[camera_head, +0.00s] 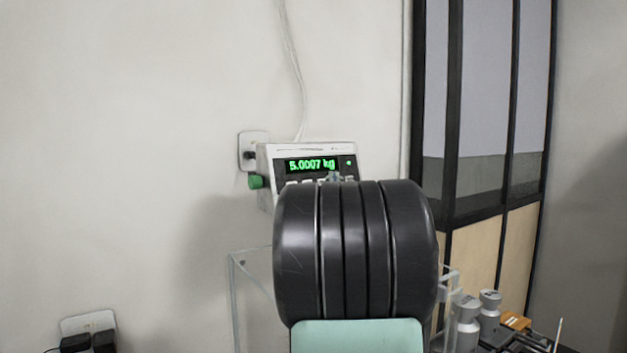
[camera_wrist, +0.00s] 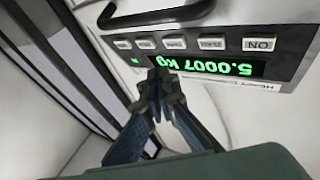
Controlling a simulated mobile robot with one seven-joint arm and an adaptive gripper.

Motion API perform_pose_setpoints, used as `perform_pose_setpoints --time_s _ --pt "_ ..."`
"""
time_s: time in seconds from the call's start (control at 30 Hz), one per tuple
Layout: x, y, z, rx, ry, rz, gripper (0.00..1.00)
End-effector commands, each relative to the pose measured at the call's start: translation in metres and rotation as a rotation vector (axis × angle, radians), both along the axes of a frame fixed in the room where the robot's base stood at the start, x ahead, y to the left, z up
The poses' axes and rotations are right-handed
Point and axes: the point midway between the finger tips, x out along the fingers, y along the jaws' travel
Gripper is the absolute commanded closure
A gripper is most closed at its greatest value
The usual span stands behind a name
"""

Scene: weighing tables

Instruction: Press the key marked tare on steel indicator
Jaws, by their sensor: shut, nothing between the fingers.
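The steel indicator (camera_head: 307,149) is mounted by the wall, its green display reading 5.0007 kg. In the wrist view the indicator (camera_wrist: 290,75) appears upside down, with a row of pale keys beside the display. The key at the right end reads ON. The middle key (camera_wrist: 174,43) has a small blurred label; I cannot firmly read which key is tare. My gripper (camera_wrist: 160,75) is shut and empty, its tips in front of the panel by the display's "kg" end, near the middle key. Contact cannot be told. In the head view my arm hides most of the gripper and some keys.
A clear-walled box (camera_head: 236,300) stands below the indicator, partly behind my arm. Grey bottles (camera_head: 489,312) stand at lower right. A green knob (camera_head: 256,182) is on the indicator's left side. A dark handle-like bar (camera_wrist: 165,14) lies beyond the keys in the wrist view.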

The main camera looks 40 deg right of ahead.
Motion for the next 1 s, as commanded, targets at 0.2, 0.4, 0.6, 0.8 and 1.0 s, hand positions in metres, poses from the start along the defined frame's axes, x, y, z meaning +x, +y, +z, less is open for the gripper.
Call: perform_pose_setpoints --time_s 0.2,0.4,0.6,0.8,1.0 --pt "0.016 -0.002 -0.007 0.001 0.0 0.0 1.0" --pt "0.019 -0.002 -0.008 0.001 0.0 0.0 1.0" --pt "0.019 -0.002 -0.007 0.001 0.0 0.0 1.0" --pt "0.019 -0.002 -0.007 0.001 0.001 0.0 1.0" --pt "0.018 -0.002 -0.007 0.001 0.001 0.0 1.0"
